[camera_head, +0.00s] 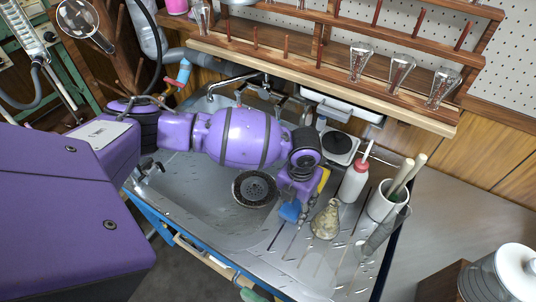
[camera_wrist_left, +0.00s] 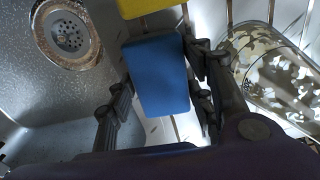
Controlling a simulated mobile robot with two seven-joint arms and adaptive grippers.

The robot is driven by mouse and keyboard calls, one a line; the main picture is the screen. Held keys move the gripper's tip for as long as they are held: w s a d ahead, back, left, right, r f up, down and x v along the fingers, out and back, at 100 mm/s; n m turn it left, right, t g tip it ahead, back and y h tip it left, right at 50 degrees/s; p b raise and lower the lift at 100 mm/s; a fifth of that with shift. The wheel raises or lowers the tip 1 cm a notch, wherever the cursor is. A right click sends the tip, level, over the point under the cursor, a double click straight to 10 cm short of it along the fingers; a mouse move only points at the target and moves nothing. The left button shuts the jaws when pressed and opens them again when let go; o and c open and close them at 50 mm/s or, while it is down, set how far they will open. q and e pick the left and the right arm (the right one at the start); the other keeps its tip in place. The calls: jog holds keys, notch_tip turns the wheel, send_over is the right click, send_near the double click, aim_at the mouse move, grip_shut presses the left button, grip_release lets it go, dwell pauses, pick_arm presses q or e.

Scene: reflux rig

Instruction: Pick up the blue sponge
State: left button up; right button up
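The blue sponge (camera_wrist_left: 158,78) is between the two fingers of my left gripper (camera_wrist_left: 160,72) in the left wrist view. A finger lies close along each side of it, but I cannot tell whether they press on it. In the head view the blue sponge (camera_head: 290,211) shows just below my left gripper (camera_head: 295,200), at the right of the sink basin, partly hidden by the gripper. My right gripper is not in view.
A yellow sponge (camera_head: 324,179) is just beyond the blue one. The sink drain (camera_head: 254,189) lies to the left. A patterned flask (camera_head: 326,220), a white bottle (camera_head: 353,181) and a white cup of tools (camera_head: 387,202) stand to the right. A wooden rack (camera_head: 320,70) is behind.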

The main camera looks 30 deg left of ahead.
pick_arm(q)
jog(key=shift+w+r, duration=0.1)
jog(key=c, duration=0.3)
jog(key=shift+c, duration=0.2)
jog(key=shift+r, duration=0.1)
jog(key=shift+w+r, duration=0.1)
jog(key=shift+r, duration=0.4)
jog(key=s+d+r+p, duration=0.1)
jog(key=s+d+r, duration=0.6)
jog(key=s+r, duration=0.4)
jog(key=shift+s+r, duration=0.4)
jog(key=shift+s, duration=0.25)
jog(key=shift+d, duration=0.1)
